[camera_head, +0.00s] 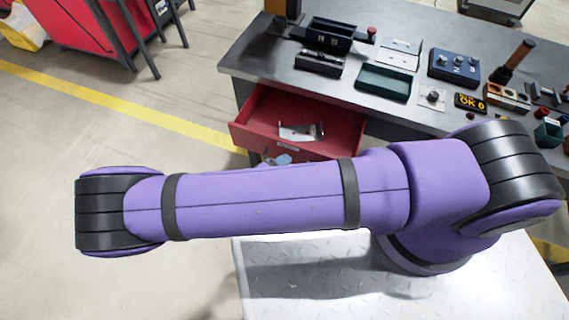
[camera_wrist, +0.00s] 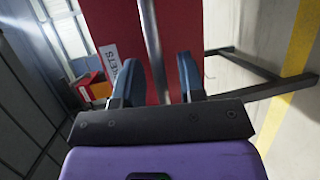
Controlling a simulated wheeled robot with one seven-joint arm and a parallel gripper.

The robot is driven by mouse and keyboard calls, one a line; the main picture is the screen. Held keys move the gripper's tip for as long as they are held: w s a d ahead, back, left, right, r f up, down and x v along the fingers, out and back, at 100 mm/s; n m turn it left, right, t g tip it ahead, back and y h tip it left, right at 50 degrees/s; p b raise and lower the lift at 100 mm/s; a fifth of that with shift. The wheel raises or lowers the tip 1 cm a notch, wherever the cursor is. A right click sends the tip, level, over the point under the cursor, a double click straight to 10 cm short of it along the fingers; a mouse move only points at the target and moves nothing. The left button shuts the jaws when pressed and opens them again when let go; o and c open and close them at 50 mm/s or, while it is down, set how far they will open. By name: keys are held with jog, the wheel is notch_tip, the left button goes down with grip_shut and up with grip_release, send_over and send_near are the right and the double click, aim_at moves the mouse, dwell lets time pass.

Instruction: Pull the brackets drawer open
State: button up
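The red drawer (camera_head: 348,118) stands out from under the workbench, its inside showing in the head view. A pale metal bracket (camera_head: 300,132) lies in it. The wrist view shows its red front (camera_wrist: 180,22) with a white label, partly hidden, ending in "ETS". A grey bar handle (camera_wrist: 152,40) runs along that front. My gripper (camera_wrist: 158,60) has its two dark blue fingers apart, with the bar between them. Clear gap shows on the bar's right side; I cannot tell whether the left finger touches it. In the head view my arm hides most of the gripper.
The dark workbench top (camera_head: 290,68) holds a black bin (camera_head: 330,34), a green tray (camera_head: 384,82), a blue knob box (camera_head: 454,66) and other small fixtures. A red cart (camera_head: 100,30) stands at the upper left. The floor left of the drawer is clear.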

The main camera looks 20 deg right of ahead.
jog(key=v, duration=1)
jog(key=shift+a, duration=0.2)
